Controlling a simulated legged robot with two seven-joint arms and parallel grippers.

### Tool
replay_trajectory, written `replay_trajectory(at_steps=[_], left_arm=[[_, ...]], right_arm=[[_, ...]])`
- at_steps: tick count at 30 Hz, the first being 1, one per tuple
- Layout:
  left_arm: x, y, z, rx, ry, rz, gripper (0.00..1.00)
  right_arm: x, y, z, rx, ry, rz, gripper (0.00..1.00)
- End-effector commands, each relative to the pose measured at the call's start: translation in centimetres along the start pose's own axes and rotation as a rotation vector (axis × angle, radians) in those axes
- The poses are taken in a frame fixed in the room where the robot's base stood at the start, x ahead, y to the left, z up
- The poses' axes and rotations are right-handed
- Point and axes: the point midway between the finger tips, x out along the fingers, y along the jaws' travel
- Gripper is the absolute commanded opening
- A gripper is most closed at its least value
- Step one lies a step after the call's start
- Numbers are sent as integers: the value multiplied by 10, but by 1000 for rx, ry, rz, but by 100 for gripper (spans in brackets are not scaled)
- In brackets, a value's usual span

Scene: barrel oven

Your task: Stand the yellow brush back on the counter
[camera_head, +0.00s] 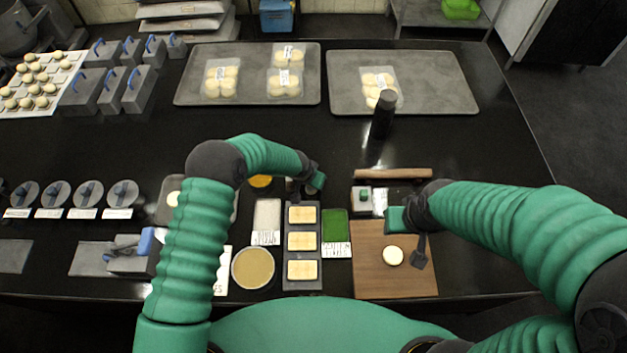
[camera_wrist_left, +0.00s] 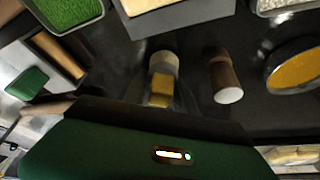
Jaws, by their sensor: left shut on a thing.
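In the left wrist view, the yellow brush (camera_wrist_left: 160,91) shows as a yellow block with a pale round end beyond it, between the fingers of my left gripper (camera_wrist_left: 160,98). The gripper is shut on it. In the head view, my left gripper (camera_head: 313,186) is low over the black counter (camera_head: 290,128), behind the tray of pale slabs, and mostly hides the brush. I cannot tell whether the brush touches the counter. My right gripper (camera_head: 418,248) is over the wooden board's right side, by a dark flat tool-like shape; its jaws are unclear.
A brown-and-white cylinder (camera_wrist_left: 224,78) stands close beside the brush, with a yellow-filled bowl (camera_wrist_left: 295,71) beyond. A slab tray (camera_head: 302,214) and green-filled container (camera_head: 335,226) are in front. A wooden board (camera_head: 370,282) holds a pale round piece. The counter behind is mostly clear.

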Motion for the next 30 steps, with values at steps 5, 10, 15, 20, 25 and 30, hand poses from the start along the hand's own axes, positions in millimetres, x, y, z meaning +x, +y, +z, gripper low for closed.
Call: replay_trajectory(at_steps=[5,10,15,20,25,30], left_arm=[[3,0,1,0,0,0,0],[4,0,2,0,0,0,0],[6,0,3,0,0,0,0],[6,0,2,0,0,0,0],[6,0,2,0,0,0,49],[6,0,2,0,0,0,58]], right_arm=[[3,0,1,0,0,0,36],[4,0,1,0,0,0,36],[6,0,2,0,0,0,36],[6,0,1,0,0,0,36],[6,0,1,0,0,0,36],[6,0,1,0,0,0,36]])
